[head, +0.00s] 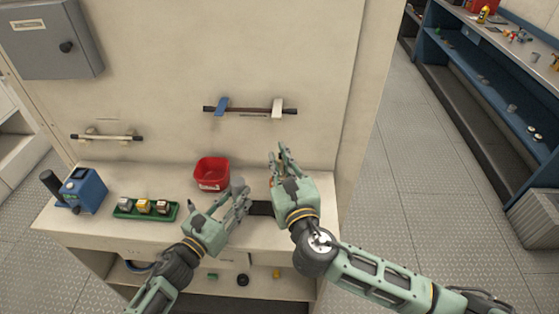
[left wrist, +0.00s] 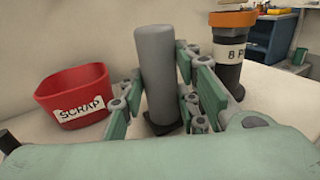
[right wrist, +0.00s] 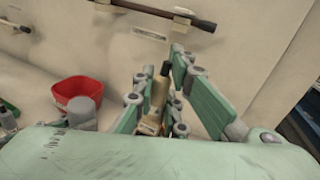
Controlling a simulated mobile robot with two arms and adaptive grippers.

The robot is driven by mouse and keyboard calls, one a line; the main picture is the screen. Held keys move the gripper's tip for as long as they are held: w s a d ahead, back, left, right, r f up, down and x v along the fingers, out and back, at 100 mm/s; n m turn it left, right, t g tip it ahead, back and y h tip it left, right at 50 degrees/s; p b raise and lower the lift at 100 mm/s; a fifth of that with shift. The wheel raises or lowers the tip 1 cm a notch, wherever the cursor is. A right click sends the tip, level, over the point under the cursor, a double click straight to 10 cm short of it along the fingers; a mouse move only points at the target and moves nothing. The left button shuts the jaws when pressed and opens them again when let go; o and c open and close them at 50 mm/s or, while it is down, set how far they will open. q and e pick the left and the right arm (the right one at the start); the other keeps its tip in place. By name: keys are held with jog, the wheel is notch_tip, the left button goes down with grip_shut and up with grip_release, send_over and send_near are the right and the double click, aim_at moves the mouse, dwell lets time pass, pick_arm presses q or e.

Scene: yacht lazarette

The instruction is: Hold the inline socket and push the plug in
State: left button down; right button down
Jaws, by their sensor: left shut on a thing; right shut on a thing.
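My left gripper (head: 240,193) is shut on an upright grey cylinder (left wrist: 157,75), which seems to be one of the two connector parts. The cylinder also shows at the lower left of the right wrist view (right wrist: 83,112). My right gripper (head: 281,157) is to its right and higher in the head view. It is shut on a slim tan piece with a dark tip (right wrist: 160,90), partly hidden by the fingers. The two held things are apart. I cannot tell for certain which one is the plug.
A red SCRAP bin (head: 211,174) stands behind the grippers. Left on the counter are a green tray (head: 124,211) of small blocks and a blue device (head: 84,188). Wall rails are behind.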

aim_at(281, 174)
jog(key=shift+f, duration=1.7)
jog(key=c, duration=1.7)
grip_release()
jog(key=s, duration=0.4)
jog(key=s+d, duration=0.1)
jog(key=s, duration=0.3)
jog(key=s+d, duration=0.1)
jog(key=s, duration=0.3)
jog(key=shift+w, duration=0.1)
pick_arm(q)
jog(key=c, duration=1.2)
grip_release()
jog(key=v, duration=1.2)
jog(key=shift+r, duration=0.1)
